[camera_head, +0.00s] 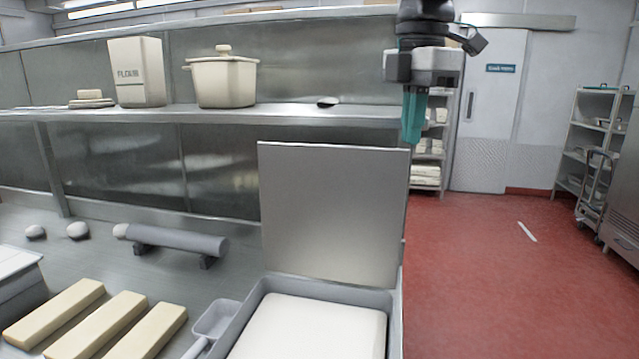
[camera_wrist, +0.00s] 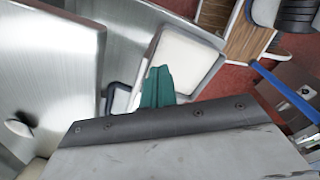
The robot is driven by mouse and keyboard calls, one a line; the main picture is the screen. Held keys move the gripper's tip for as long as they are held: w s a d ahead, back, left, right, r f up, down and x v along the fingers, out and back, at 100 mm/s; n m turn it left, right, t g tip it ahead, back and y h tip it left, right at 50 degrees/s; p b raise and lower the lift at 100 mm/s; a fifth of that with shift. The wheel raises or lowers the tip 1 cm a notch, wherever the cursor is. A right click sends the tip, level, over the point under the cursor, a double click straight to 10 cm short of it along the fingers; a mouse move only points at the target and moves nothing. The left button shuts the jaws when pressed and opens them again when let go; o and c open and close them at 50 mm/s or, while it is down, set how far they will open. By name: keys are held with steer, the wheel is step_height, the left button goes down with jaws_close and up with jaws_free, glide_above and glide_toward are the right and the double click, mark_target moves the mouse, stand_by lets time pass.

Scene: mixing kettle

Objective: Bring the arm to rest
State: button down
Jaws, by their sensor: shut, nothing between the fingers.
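My gripper (camera_head: 412,140) hangs pointing down at the upper right of the head view, with teal fingers closed together and empty. It is in the air, in front of the right end of the shelf and above the raised lid. In the wrist view the teal fingers (camera_wrist: 157,86) show as one closed shape, over the region of the open bin. The open bin (camera_head: 397,318) holds a white block or filling (camera_head: 310,328), which also shows in the wrist view (camera_wrist: 183,62). Its flat metal lid (camera_head: 333,215) stands upright behind it. My gripper touches nothing that I can see.
A steel shelf (camera_head: 290,114) carries a flour box (camera_head: 137,72) and a lidded pot (camera_head: 222,82). On the counter lie a grey rolling pin (camera_head: 170,238), several pale dough bars (camera_head: 100,325) and a small scoop (camera_head: 212,320). Red floor (camera_head: 480,260) lies open at right, before a rack (camera_head: 590,140).

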steer(key=s+d+f+m, duration=0.6)
steer(key=s+f+m, duration=0.5)
steer(key=f, duration=0.1)
steer(key=s+d+f+m+t, duration=0.1)
steer(key=s+d+f+m, duration=0.5)
steer(key=s+f+m, duration=0.5)
steer(key=shift+s+d+f, duration=0.35)
steer(key=shift+s+f, duration=0.05)
steer(key=shift+f, duration=0.05)
